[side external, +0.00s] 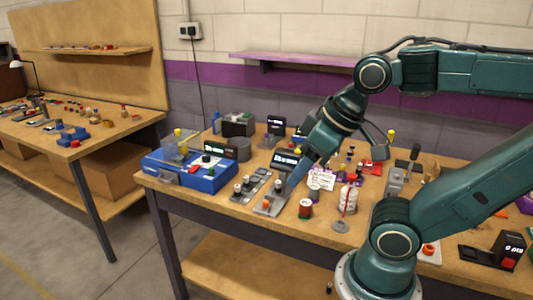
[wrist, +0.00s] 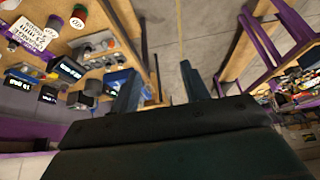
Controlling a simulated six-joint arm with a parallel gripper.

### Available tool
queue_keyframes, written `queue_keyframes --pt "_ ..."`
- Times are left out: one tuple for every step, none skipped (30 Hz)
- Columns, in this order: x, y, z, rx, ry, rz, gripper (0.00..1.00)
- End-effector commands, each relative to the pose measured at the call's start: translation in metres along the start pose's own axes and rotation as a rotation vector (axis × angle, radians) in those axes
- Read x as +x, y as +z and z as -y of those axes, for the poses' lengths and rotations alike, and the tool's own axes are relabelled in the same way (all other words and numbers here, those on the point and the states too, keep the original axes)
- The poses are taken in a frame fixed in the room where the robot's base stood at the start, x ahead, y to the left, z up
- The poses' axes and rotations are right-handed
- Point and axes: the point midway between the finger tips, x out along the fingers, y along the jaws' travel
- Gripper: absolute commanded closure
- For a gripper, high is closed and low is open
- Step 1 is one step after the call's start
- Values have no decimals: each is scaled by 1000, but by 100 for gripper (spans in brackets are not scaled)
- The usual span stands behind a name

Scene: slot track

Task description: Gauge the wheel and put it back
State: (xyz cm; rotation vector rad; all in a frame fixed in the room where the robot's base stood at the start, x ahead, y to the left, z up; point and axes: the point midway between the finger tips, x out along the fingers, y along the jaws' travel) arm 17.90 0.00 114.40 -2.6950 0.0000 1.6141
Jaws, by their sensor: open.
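My gripper (side external: 291,186) is low over the front middle of the bench, its blue fingers beside a grey plate (side external: 262,212) with an orange part on it. In the wrist view my gripper (wrist: 160,78) has its two fingers apart, with nothing visible between them. A second grey plate (side external: 245,198) with small dark round pieces lies to the left; both plates also show in the wrist view. A black box with a lit display (side external: 286,159) stands behind the plates. I cannot tell which small round piece is the wheel. The gripper hides part of the nearer plate.
A blue case (side external: 196,179) stands at the left of the bench. The front left bench edge is clear.

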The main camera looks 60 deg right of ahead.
Motion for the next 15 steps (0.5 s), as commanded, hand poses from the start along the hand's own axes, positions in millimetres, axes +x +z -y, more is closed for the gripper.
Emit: queue_keyframes --pt "0 -1 0 3 1 1 54" --pt "0 -1 -1 5 2 2 54" --pt "0 -2 -1 11 3 4 54" --pt "0 -3 -2 17 5 6 54" --pt "1 -5 -2 24 7 9 54" --pt "2 -7 -4 35 10 15 54" --pt "2 -9 -5 46 13 20 54" --pt "3 -12 -7 60 16 25 54" --pt "4 -16 -9 81 22 34 54" --pt "5 -19 -11 98 26 40 54" --pt "6 -22 -13 116 31 49 54" --pt "8 -28 -17 145 39 59 54" --pt "10 -32 -20 167 44 67 54" --pt "11 -36 -23 190 50 77 54" --pt "14 -41 -28 223 59 89 54"
